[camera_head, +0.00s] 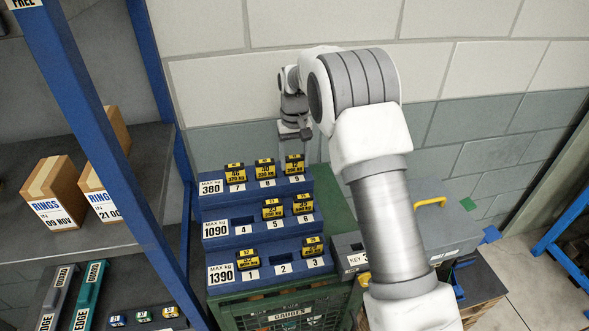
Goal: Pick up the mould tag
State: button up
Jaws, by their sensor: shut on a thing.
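A blue stepped rack (230,226) carries yellow and black mould tags in numbered slots. My gripper (296,150) reaches down at the rack's top step, over slot 9. It is shut on the mould tag (295,164) there, which is upright at its slot. I cannot tell whether the tag is clear of the slot. The fingertips are small and partly hidden. Other tags stand at slot 7 (235,174), slot 8 (265,169), slot 5 (272,208), slot 6 (303,203), slot 1 (247,260) and slot 3 (313,246). Slots 4 and 2 are empty.
The rack stands on a green crate (240,312) against a brick wall (220,90). A blue-framed shelf (75,95) with cardboard boxes (55,190) is close on the left. A grey case (448,228) with a yellow handle is to the right, partly behind my arm.

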jog(key=shift+r, duration=0.15)
jog(key=shift+c, duration=0.2)
jog(key=shift+r, duration=0.25)
jog(key=r, duration=0.2)
jog(key=r+b, duration=0.1)
jog(key=shift+d+r, duration=0.25)
jog(key=shift+r, duration=0.05)
jog(key=d+r+b, duration=0.1)
jog(key=d+r, duration=0.2)
jog(key=d, duration=0.2)
jog(key=s+d+r, duration=0.1)
jog(key=d+r, duration=0.2)
jog(key=d, duration=0.3)
jog(key=shift+s+r+b, duration=0.15)
jog(key=shift+r+b, duration=0.2)
jog(key=shift+b, duration=0.05)
jog(key=shift+r+p, duration=0.45)
jog(key=shift+p, duration=0.2)
jog(key=shift+f, duration=0.1)
